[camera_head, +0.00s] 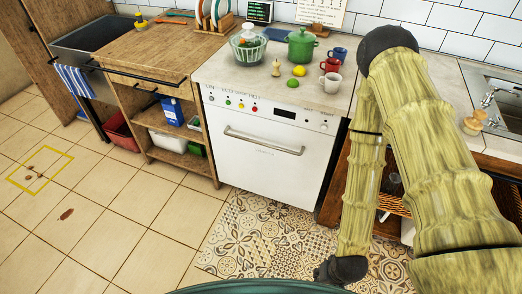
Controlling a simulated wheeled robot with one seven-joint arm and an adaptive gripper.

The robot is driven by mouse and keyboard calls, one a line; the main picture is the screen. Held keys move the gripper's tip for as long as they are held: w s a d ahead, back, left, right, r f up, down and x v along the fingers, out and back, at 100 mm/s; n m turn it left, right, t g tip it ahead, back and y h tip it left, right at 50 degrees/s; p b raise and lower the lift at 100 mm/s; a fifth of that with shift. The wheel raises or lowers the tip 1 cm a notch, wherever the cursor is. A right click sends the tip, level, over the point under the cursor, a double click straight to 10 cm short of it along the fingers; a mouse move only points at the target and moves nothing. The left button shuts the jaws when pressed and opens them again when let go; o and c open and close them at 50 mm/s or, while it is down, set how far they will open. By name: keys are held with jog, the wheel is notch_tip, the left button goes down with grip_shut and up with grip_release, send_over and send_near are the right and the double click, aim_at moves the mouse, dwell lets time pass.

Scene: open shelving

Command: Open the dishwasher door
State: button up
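The white dishwasher (262,165) stands under the counter in the middle of the head view. Its front door is shut and upright. A metal bar handle (264,141) runs across the upper part of the door. Above it is a panel with coloured buttons, a dark display and knobs. My bamboo-textured arm rises at the right, bends at a dark elbow and comes down to a dark joint at the lower edge, right of the dishwasher. No gripper fingers show, so I see nothing of my gripper touching the door.
The patterned floor (265,235) before the door is clear.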

jog(key=w+a+f+m+t+y+b, duration=0.1)
jog(key=w+a+f+m+t+b, duration=0.15)
jog(key=w, duration=0.35)
jog(key=w+a+f+m+t+y+b, duration=0.1)
jog(key=w+a+f+b, duration=0.15)
jog(key=w, duration=0.35)
jog(key=m+t+y+b, duration=0.4)
jog(key=m+t+b, duration=0.6)
jog(key=b, duration=0.7)
send_near(262, 143)
jog(key=x, duration=0.3)
jog(key=b+x, duration=0.1)
jog(key=x, duration=0.6)
jog(key=shift+w+f, duration=0.15)
jog(key=shift+f, duration=0.2)
grip_shut()
